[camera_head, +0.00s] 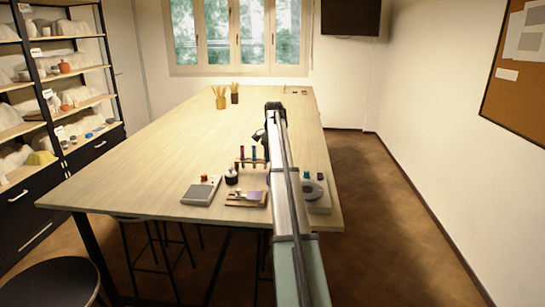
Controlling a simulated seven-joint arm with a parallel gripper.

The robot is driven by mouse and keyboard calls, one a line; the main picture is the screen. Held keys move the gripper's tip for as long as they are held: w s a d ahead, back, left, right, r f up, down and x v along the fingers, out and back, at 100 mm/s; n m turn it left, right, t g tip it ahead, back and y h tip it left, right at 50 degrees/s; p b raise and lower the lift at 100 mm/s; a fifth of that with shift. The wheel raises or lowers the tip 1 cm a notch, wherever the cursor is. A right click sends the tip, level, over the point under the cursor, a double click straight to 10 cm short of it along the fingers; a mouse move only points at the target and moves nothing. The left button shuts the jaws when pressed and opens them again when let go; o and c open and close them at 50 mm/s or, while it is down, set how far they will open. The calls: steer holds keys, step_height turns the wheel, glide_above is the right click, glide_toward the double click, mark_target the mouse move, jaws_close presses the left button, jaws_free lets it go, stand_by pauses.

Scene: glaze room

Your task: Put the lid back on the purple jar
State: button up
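My arm reaches up the middle of the picture over the table. A dark part, which looks like my gripper (259,135), shows at the left of the arm's far end. Its fingers are too small and hidden to tell open from shut, or whether it holds anything. I cannot make out the purple jar or its lid for sure. A small dark jar-like thing (231,177) with a pale band stands upright at the near part of the table. A flat purple patch (254,196) lies on a small wooden board (236,202). My arm hides part of this area.
Brush pots (221,102) stand farther back. The table's left and middle are clear.

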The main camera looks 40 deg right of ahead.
steer(key=shift+f, duration=2.2)
steer(key=shift+f, duration=0.15)
stand_by(0.4)
steer(key=o, duration=1.4)
steer(key=shift+o, duration=0.2)
steer(key=shift+r, duration=0.2)
steer(key=shift+r, duration=3.35)
